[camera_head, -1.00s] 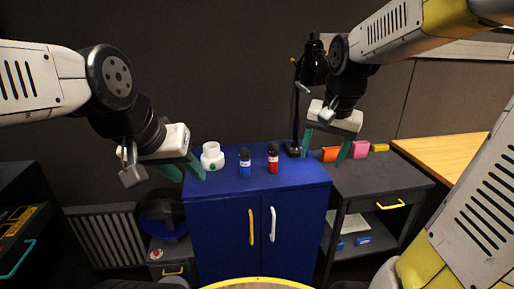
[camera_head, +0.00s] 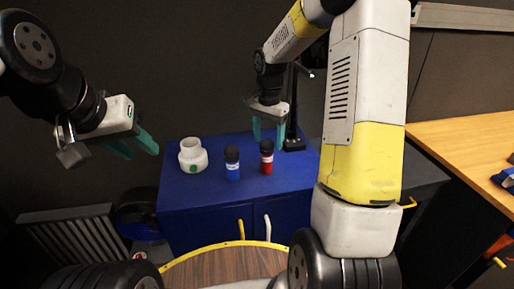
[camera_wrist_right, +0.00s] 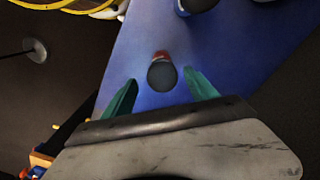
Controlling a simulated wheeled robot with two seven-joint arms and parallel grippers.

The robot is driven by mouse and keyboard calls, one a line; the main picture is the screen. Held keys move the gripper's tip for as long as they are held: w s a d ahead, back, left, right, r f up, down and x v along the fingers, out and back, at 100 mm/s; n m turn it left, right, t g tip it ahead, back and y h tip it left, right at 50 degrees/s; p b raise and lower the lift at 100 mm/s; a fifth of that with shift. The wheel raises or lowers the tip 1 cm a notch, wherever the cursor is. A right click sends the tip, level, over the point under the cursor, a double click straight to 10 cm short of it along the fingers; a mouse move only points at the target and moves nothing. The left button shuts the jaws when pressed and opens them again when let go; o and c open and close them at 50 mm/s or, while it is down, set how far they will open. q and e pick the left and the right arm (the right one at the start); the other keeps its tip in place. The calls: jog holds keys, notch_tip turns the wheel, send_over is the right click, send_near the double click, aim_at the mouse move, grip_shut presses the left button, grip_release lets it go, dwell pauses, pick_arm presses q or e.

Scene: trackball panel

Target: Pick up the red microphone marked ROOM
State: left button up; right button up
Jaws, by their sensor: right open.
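The red microphone (camera_head: 267,163) with a black top stands upright on the blue cabinet (camera_head: 215,196). A blue microphone (camera_head: 232,170) with a black top stands to its left. Their label text is too small to read. My right gripper (camera_head: 268,136) is open, above and behind the red microphone in the head view. In the right wrist view the red microphone (camera_wrist_right: 161,72) is seen from its top, centred ahead of the two teal fingertips (camera_wrist_right: 162,80), not gripped. My left gripper (camera_head: 138,150) is in the air left of the cabinet, its teal fingers apart and empty.
A white round jar-like piece (camera_head: 192,156) with a green dot stands left of the blue microphone. A black lamp base (camera_head: 294,144) stands at the right rear of the cabinet. A round yellow-rimmed wooden table (camera_head: 215,265) lies in front. A wooden desk (camera_head: 465,145) is at right.

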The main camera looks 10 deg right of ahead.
aim_at(267, 149)
notch_tip(267, 149, down, 5)
jog(key=shift+w+a+r, duration=0.1)
jog(key=shift+w, duration=0.05)
grip_shut()
dwell(0.4)
